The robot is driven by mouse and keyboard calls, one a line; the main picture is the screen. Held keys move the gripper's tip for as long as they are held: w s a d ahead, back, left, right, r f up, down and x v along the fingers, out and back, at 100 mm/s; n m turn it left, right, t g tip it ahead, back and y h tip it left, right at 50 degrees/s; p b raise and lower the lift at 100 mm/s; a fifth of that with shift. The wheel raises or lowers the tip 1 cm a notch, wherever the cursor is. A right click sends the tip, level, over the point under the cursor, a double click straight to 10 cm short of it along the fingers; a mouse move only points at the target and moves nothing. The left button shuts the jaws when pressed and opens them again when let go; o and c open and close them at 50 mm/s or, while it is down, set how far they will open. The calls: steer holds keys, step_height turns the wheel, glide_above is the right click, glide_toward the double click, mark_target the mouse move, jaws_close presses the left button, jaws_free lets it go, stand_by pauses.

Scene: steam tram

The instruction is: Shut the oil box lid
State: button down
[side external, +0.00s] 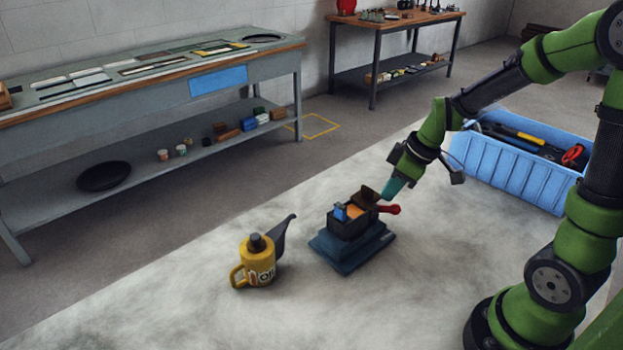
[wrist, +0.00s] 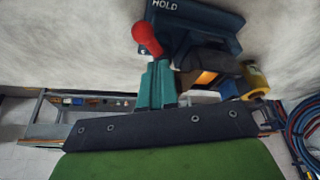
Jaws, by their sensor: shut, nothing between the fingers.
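The oil box (side external: 346,226) is a small dark box on a blue-grey base (side external: 334,254), standing on the pale surface. Its dark brown lid (side external: 370,194) stands up, open, on the side toward my gripper. Orange and blue parts show inside the box. A red-knobbed lever (side external: 391,209) sticks out at the right; its knob shows in the wrist view (wrist: 147,37). My gripper (side external: 390,190) has teal fingers, shut and empty, just right of the raised lid and above the red knob. I cannot tell whether the fingertips touch the lid. The word HOLD shows on the base in the wrist view.
A yellow oil can (side external: 259,265) with a dark spout stands left of the box. A blue crate of tools (side external: 518,170) stands behind and right of it. The pale surface in front of the box is clear.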

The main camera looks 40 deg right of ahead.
mark_target(356, 194)
steer(key=shift+w+n, duration=0.1)
steer(key=shift+n, duration=0.2)
steer(key=shift+w+n+g+y, duration=0.2)
steer(key=shift+w+n+y, duration=0.15)
steer(key=shift+n, duration=0.4)
steer(key=shift+w+n+g+y, duration=0.25)
steer(key=shift+w+n, duration=0.15)
steer(key=shift+n, duration=0.35)
steer(key=shift+w+a+n+g+y, duration=0.15)
steer(key=shift+w+n+g+y, duration=0.25)
steer(key=shift+n, duration=0.65)
steer(key=shift+w+a+n+g+y, duration=0.15)
steer(key=shift+w+n, duration=0.4)
steer(key=shift+n, duration=0.5)
steer(key=shift+w+a+n+g, duration=0.25)
steer(key=shift+w+n+g, duration=0.1)
steer(key=shift+n, duration=0.5)
steer(key=shift+w+a+n+g, duration=0.2)
steer(key=shift+w+n+g, duration=0.1)
steer(key=shift+n, duration=0.55)
steer(key=shift+w+a+n+g, duration=0.25)
steer(key=shift+a+n+g, duration=0.05)
steer(key=shift+n, duration=0.4)
steer(key=shift+w+a+n+g, duration=0.2)
steer(key=shift+a+n+g, duration=0.05)
steer(key=shift+n, duration=0.45)
steer(key=shift+w+a, duration=0.15)
steer(key=shift+a, duration=0.2)
